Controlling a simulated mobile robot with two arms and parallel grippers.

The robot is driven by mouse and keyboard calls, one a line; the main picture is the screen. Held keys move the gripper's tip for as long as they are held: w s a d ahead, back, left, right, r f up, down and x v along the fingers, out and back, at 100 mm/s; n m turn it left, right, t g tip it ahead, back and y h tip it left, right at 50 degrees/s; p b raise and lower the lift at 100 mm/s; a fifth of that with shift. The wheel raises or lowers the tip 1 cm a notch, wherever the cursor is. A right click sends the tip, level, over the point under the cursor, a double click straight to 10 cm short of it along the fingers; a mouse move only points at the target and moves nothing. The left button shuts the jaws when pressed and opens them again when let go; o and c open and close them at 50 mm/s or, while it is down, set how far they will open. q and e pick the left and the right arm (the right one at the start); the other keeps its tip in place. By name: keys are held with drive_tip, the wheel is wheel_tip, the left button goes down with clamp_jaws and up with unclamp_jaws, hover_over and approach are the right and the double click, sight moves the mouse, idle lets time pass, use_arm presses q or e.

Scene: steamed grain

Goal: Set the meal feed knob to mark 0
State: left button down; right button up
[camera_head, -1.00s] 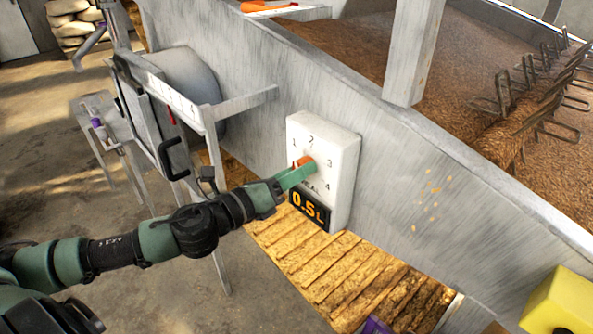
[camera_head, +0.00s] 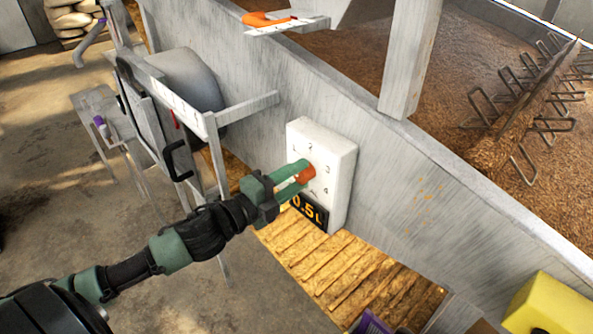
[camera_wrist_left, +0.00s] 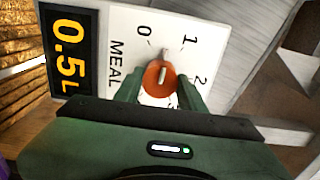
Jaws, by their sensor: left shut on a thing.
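The meal feed knob (camera_head: 306,174) is a small orange dial on a white panel (camera_head: 343,180) fixed to the grey wall of the trough. My left gripper (camera_head: 303,170) is shut on the knob, one green finger on each side. In the left wrist view the knob (camera_wrist_left: 158,80) shows a pale line and tip pointing between the marks 0 and 1. The display (camera_wrist_left: 70,50) beside the word MEAL reads 0.5 L. In the head view my fingers partly cover the dial's left side. My right gripper is not in view.
A grey metal frame with a black handle (camera_head: 177,160) stands left of the panel. Slatted boards (camera_head: 335,270) lie below it. A yellow block (camera_head: 550,305) is at the lower right. Brown grain (camera_head: 480,70) fills the trough behind, with a toothed agitator (camera_head: 520,115).

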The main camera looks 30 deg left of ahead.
use_arm(q)
drive_tip(key=n+p, duration=0.2)
drive_tip(key=n, duration=0.2)
drive_tip(key=shift+r, duration=0.15)
drive_tip(key=shift+n+p, duration=0.85)
drive_tip(key=shift+n, duration=0.35)
drive_tip(key=c, duration=0.9)
unclamp_jaws()
drive_tip(key=shift+o, duration=0.2)
drive_tip(key=shift+f, duration=0.2)
drive_tip(key=shift+s+a, duration=0.15)
drive_tip(key=shift+s, duration=0.15)
drive_tip(key=b+v, duration=0.2)
drive_tip(key=v, duration=0.5)
